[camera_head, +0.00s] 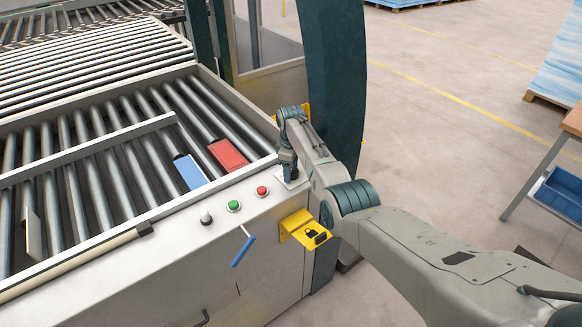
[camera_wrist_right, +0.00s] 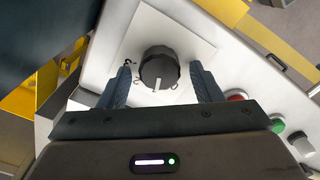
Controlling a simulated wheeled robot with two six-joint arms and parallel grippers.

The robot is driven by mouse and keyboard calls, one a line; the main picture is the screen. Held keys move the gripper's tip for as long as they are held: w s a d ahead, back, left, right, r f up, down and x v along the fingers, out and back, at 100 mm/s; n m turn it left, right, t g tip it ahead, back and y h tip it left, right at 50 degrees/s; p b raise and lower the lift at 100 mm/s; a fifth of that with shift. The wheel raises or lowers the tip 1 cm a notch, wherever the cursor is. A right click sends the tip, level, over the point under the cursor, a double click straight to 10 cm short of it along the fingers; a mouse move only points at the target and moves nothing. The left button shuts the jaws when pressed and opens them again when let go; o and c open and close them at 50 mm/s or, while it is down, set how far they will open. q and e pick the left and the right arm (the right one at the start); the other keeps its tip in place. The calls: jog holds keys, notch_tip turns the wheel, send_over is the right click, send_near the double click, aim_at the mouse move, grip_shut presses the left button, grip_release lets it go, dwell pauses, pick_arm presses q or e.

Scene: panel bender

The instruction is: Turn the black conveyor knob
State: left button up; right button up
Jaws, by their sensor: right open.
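The black conveyor knob (camera_wrist_right: 159,68) shows in the right wrist view, round and ridged, with a white pointer line facing down toward my gripper's body. It sits on a square white plate (camera_wrist_right: 150,28) with small printed marks. My right gripper (camera_wrist_right: 162,85) is open, with one dark finger to the left of the knob and one to the right. A gap shows on each side, so I see no clear grip. In the head view my right gripper (camera_head: 289,172) is over the panel's right end and hides the knob. My left gripper is not in view.
A red button (camera_head: 262,190), a green button (camera_head: 234,205) and a white-topped knob (camera_head: 206,218) line the panel to the left. A blue lever (camera_head: 242,250) and a yellow bracket (camera_head: 304,230) stick out in front. A dark green post (camera_head: 336,90) stands close behind my right arm.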

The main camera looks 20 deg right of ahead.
jog(key=c, duration=1)
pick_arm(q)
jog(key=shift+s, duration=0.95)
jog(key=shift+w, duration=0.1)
pick_arm(e)
jog(key=shift+m, duration=1.2)
pick_arm(q)
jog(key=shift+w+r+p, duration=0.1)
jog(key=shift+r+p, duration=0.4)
jog(key=shift+p, duration=0.05)
pick_arm(e)
jog(key=m, duration=0.5)
jog(key=shift+w+d, duration=0.1)
jog(key=shift+d, duration=0.05)
jog(key=shift+m, duration=0.3)
